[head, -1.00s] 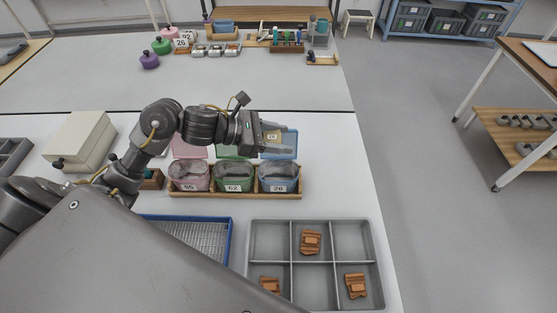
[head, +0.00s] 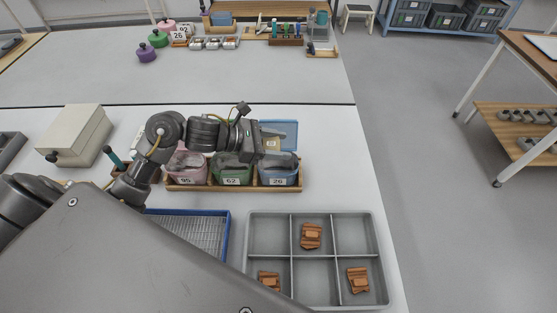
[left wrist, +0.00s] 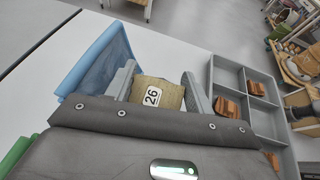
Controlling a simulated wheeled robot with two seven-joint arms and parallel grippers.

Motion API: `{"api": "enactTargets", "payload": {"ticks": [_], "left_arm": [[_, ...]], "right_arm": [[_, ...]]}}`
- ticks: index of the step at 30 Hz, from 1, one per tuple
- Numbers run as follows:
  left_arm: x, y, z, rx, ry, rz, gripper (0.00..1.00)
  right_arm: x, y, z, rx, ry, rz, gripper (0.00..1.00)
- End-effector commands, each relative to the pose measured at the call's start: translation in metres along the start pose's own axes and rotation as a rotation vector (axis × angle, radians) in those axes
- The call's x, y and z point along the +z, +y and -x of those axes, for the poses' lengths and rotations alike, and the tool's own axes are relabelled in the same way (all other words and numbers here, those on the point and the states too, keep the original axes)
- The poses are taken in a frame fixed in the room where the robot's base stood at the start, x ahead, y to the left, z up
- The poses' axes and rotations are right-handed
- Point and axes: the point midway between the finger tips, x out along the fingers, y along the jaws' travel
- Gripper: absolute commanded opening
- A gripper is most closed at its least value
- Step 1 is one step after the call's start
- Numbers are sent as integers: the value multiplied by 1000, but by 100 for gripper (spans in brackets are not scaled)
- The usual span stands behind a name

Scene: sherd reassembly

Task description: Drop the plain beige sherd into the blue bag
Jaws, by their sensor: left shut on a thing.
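The plain beige sherd (left wrist: 158,93) carries a white label reading 26. My left gripper (left wrist: 160,84) is shut on it, with a grey finger on each side. In the head view my left gripper (head: 279,158) is at the mouth of the blue bag (head: 279,178), in front of its raised blue flap; a bit of the sherd (head: 272,143) shows there. The blue bag is labelled 26 and stands at the right end of a wooden rack. Its flap also shows in the left wrist view (left wrist: 98,62). The bag's inside is mostly hidden. My right gripper is not in view.
A green bag (head: 232,176) and a pink bag (head: 186,178) stand left of the blue one. A grey divided tray (head: 315,252) holds orange-brown sherds at the front right. A blue-rimmed basket (head: 229,232) and a beige box (head: 77,135) are nearby.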

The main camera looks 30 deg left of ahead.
Motion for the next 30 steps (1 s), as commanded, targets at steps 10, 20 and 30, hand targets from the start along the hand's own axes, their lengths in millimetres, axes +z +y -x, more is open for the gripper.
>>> {"api": "enactTargets", "payload": {"ticks": [10, 20, 30], "left_arm": [[0, 0, 0, 0, 0, 1, 78], [-1, 0, 4, 0, 0, 1, 78], [-4, 0, 64, 1, 5, -2, 78]], "right_arm": [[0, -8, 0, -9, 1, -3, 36], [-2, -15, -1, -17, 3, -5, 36], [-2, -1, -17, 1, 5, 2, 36]]}}
